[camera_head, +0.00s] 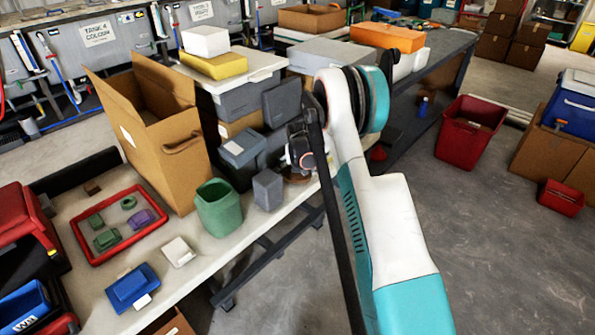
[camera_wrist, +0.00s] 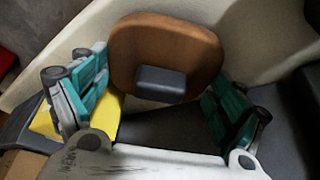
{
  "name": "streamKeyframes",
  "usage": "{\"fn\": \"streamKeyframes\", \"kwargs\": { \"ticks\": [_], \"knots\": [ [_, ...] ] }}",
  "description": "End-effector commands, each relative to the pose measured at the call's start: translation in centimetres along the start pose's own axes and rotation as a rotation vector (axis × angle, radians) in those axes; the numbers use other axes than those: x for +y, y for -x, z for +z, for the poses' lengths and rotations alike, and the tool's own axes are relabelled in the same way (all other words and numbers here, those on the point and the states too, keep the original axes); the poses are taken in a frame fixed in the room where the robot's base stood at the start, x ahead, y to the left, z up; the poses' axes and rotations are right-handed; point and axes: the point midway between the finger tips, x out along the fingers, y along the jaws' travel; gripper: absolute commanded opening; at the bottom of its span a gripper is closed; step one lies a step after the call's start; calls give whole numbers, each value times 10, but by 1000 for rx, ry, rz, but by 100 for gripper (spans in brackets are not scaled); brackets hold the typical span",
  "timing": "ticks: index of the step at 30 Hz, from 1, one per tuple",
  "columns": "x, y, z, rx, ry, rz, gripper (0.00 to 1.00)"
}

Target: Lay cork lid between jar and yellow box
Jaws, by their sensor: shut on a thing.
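The cork lid (camera_wrist: 165,45), a rounded brown slab with a dark grey block-shaped handle (camera_wrist: 160,82), sits between the two teal fingers of my gripper (camera_wrist: 162,100) in the wrist view. My gripper is shut on it. In the head view, my gripper (camera_head: 300,158) is over the table's right edge, mostly hidden by my arm, with a brown bit of the lid (camera_head: 297,179) below it. A green open-topped vessel (camera_head: 218,208), possibly the jar, stands left of it. A yellow box (camera_head: 214,66) lies under a white box at the back. A yellow surface (camera_wrist: 106,115) shows beside the left finger.
A small grey block (camera_head: 267,190) stands between the green vessel and my gripper. Grey-blue containers (camera_head: 240,148) and a tall open cardboard box (camera_head: 160,145) crowd behind. A red-rimmed tray (camera_head: 78,240) holds several small items. The table front (camera_head: 215,250) has bare room.

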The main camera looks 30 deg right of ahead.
Motion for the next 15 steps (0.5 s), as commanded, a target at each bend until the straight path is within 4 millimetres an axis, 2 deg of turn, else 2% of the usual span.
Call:
{"fn": "streamKeyframes", "kwargs": {
  "ticks": [7, 8, 9, 15],
  "knots": [
    [0, -3, 1, 0, 0, 0, 65],
    [0, -2, 1, 0, 0, 0, 96],
    [0, -2, 1, 0, 0, 0, 100],
    [0, -1, 1, 0, 0, 0, 100]
  ]
}}
